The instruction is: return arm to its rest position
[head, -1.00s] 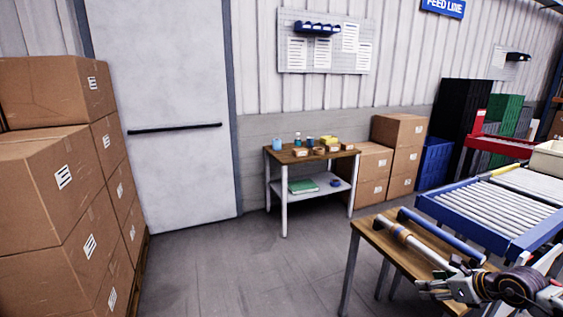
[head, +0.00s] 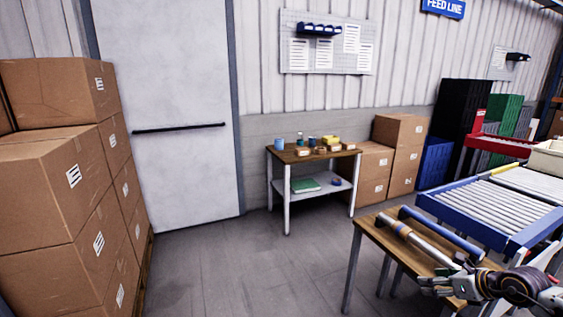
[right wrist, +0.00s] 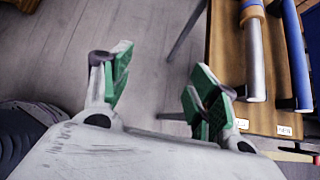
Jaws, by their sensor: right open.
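My right gripper (head: 438,284) is at the lower right of the head view, beside the near end of a small wooden table. In the right wrist view its green-padded fingers (right wrist: 160,85) are spread apart with nothing between them, and the grey floor shows behind. My right arm comes in from the right edge of the head view. My left gripper is not in view.
The wooden table (head: 378,238) carries a grey roller with a tan band (head: 412,238) and a blue bar (head: 445,235). A blue-framed roller conveyor (head: 490,208) stands behind. Stacked cartons (head: 60,190) fill the left. A small shelf table (head: 345,170) stands at the wall. The middle floor is clear.

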